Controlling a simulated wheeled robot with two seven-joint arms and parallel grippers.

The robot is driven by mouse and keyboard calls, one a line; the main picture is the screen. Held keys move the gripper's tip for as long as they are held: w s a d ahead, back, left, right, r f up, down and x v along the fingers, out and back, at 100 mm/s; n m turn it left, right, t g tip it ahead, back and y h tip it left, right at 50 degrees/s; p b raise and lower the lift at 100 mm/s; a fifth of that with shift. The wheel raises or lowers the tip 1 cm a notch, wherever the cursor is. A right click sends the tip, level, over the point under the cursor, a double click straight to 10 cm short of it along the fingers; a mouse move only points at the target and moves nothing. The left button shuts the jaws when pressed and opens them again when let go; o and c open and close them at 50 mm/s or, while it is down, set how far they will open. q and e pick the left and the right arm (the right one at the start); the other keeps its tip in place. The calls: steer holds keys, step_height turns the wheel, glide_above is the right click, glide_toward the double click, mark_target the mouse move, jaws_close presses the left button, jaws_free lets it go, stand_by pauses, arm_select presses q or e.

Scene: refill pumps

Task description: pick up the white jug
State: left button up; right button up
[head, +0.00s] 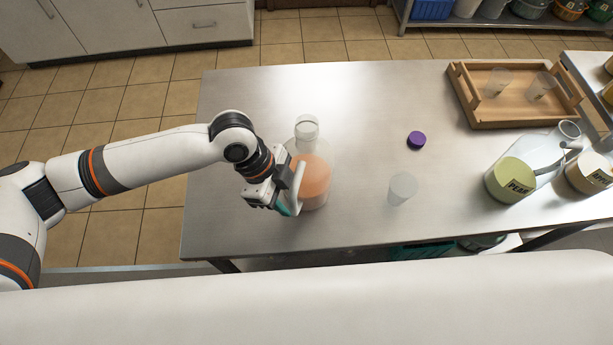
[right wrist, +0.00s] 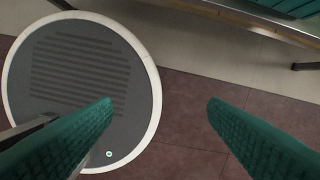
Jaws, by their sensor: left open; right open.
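A clear, whitish jug (head: 314,183) with peach-orange contents stands upright on the steel table, near its left end. It has a pale handle (head: 298,183) on its near left side and a clear narrow top. My left gripper (head: 284,206) is open at the handle, with its teal fingertips low beside it. I cannot tell whether the handle lies between the fingers or whether they touch it. My right gripper (right wrist: 160,115) shows in the right wrist view, open and empty above the floor.
A small frosted cup (head: 402,188) and a purple cap (head: 417,140) are on the table (head: 250,100) right of the jug. A wooden tray (head: 526,119) holds two clear cups. A clear vessel with a green "PEAR" part (head: 513,180) stands at the right. The table's far left is clear.

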arm_select(q)
steer(key=shift+x, duration=0.95)
steer(key=shift+f, duration=0.15)
steer(key=c, duration=0.9)
jaws_close()
arm_select(e)
steer(key=shift+s+r, duration=0.3)
steer(key=shift+s, duration=0.55)
arm_select(q)
steer(key=shift+d, duration=0.1)
arm_select(e)
steer(key=shift+w+d, duration=0.1)
steer(key=shift+w, duration=0.05)
arm_select(q)
steer(key=shift+w, duration=0.1)
